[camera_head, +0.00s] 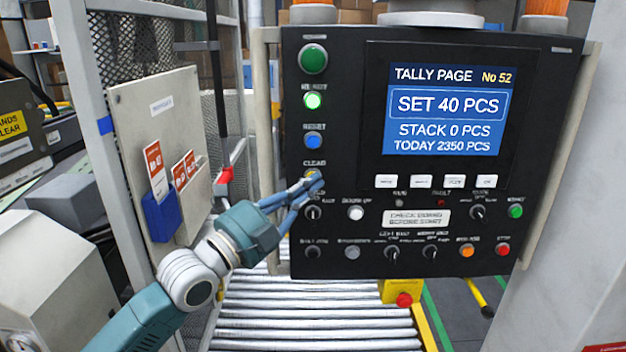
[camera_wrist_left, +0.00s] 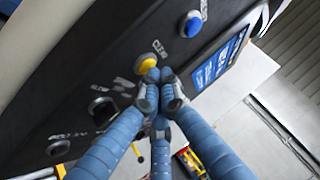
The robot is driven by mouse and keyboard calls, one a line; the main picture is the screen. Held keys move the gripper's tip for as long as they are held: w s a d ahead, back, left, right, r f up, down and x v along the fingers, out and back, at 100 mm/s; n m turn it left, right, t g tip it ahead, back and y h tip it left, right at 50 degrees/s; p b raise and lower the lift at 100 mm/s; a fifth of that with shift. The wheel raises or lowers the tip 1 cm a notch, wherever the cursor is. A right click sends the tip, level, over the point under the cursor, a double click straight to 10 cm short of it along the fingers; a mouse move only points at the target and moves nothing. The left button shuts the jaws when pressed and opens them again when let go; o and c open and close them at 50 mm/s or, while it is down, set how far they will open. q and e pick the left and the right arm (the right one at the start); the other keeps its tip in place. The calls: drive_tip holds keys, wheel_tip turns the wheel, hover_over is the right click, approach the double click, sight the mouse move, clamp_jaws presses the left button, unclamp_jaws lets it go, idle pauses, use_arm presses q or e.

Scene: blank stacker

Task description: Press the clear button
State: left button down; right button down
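The yellow clear button (camera_wrist_left: 146,63) is on the black control panel (camera_head: 340,150), under its "CLEAR" label. In the head view it is mostly covered by my left fingertips. My left gripper (camera_head: 312,184) reaches in from the left with its blue fingers drawn together and nothing between them. In the left wrist view the closed fingertips (camera_wrist_left: 159,85) are right beside the button's lower edge; I cannot tell whether they touch it. The screen (camera_head: 444,110) reads "SET 40 PCS", "STACK 0 PCS" and "TODAY 2350 PCS". My right gripper is not in view.
A blue reset button (camera_head: 313,141) sits just above the clear button, and a black selector knob (camera_head: 313,213) just below. A document board (camera_head: 130,130) stands left of my arm. A roller conveyor (camera_head: 315,320) runs below.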

use_arm(q)
drive_tip(key=shift+s+p, duration=0.35)
drive_tip(key=shift+s, duration=0.45)
drive_tip(key=s+p, duration=0.2)
drive_tip(key=s, duration=0.3)
drive_tip(key=shift+f, duration=0.1)
idle(0.6)
